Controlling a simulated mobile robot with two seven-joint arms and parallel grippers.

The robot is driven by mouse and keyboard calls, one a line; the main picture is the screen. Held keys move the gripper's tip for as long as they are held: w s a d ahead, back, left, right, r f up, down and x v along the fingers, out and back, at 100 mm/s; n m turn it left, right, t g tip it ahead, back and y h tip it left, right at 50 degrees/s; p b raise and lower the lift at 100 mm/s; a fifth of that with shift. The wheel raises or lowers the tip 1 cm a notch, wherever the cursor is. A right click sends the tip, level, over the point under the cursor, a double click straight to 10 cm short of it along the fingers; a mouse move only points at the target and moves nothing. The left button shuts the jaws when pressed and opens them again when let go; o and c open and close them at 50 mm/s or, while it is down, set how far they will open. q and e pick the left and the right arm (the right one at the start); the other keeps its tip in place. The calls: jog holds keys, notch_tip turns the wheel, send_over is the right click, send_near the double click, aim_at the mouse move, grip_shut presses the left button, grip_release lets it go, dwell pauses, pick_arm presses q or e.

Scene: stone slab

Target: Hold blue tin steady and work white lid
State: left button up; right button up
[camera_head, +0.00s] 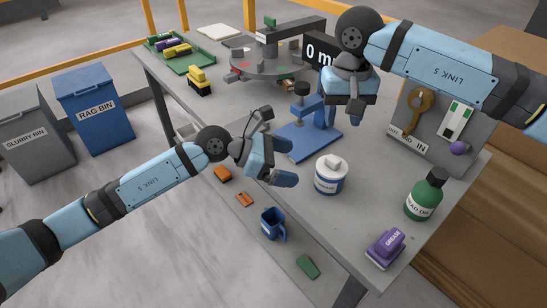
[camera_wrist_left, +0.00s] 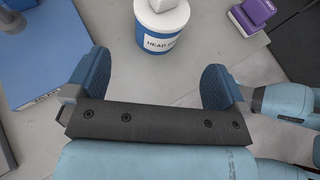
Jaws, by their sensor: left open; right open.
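The blue tin (camera_head: 330,180) stands upright on the grey bench, with a blue and white band and a partly readable label. Its white lid (camera_head: 333,163), with a raised block-shaped knob, sits on top. In the left wrist view the tin (camera_wrist_left: 164,34) is at the top middle, beyond the fingers, with the lid (camera_wrist_left: 165,5) cut off by the edge. My left gripper (camera_head: 286,163) is open and empty, to the left of the tin and apart from it. Its fingers (camera_wrist_left: 157,88) are wide apart in the wrist view. My right gripper (camera_head: 353,100) is open, above and behind the tin.
A blue stand (camera_head: 310,140) is behind the tin. A green bottle (camera_head: 426,193) and purple grease block (camera_head: 385,249) stand to its right. A blue mug (camera_head: 270,224) and small orange and green pieces lie to the front left. Bare bench surrounds the tin.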

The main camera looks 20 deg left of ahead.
aim_at(317, 169)
pick_arm(q)
jog(key=x, duration=1)
jog(key=shift+w+d, duration=0.1)
jog(key=shift+d, duration=0.1)
jog(key=c, duration=1.3)
jog(key=shift+o, duration=0.2)
